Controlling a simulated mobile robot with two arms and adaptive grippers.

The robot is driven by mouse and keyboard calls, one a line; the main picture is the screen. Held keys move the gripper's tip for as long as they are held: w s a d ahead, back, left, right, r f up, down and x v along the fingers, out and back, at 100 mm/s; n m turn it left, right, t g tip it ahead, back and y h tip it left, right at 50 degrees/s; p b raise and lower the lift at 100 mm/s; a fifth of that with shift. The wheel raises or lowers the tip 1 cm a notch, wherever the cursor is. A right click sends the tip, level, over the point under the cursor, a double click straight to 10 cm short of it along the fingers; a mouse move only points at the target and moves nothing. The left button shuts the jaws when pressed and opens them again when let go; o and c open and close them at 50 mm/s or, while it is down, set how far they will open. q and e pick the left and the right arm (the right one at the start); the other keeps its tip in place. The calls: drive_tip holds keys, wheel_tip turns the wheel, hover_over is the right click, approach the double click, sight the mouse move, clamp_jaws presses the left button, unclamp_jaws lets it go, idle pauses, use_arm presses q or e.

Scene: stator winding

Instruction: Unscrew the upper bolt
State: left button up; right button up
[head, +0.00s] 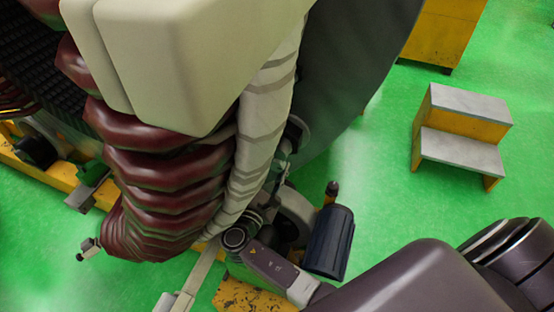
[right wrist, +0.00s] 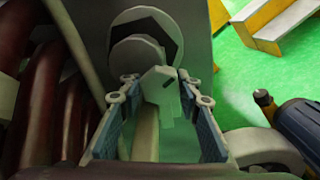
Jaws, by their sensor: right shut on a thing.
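My right gripper (right wrist: 155,120) reaches up beside the large dark disc. Its two padded fingers stand on either side of a pale grey-green angular piece, which looks like the upper bolt (right wrist: 158,92), and it is shut on this piece. Behind the bolt is a round pale flange (right wrist: 122,52) with a black angular edge. In the head view the right gripper (head: 277,185) is small and partly hidden among the fittings beside the striped pale coil, so the bolt cannot be made out clearly there. My left gripper is not in view.
Dark red coils (head: 165,175) and a cream block (head: 190,55) fill the left and middle. A dark blue cylinder (head: 330,242) stands close to the right of the gripper. Yellow steps (head: 463,130) stand on the green floor, which is open at the right.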

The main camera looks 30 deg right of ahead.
drive_tip(key=n+p, duration=0.3)
drive_tip(key=n, duration=0.2)
drive_tip(key=shift+r+n, duration=0.1)
drive_tip(key=shift+n, duration=0.2)
drive_tip(key=shift+n+p, duration=1.15)
drive_tip(key=shift+n, duration=0.55)
drive_tip(key=shift+f, duration=0.25)
drive_tip(key=o, duration=1.2)
drive_tip(key=shift+r, duration=0.1)
drive_tip(key=shift+s+a, duration=0.15)
drive_tip(key=v, duration=1.1)
drive_tip(key=shift+s+a, duration=0.25)
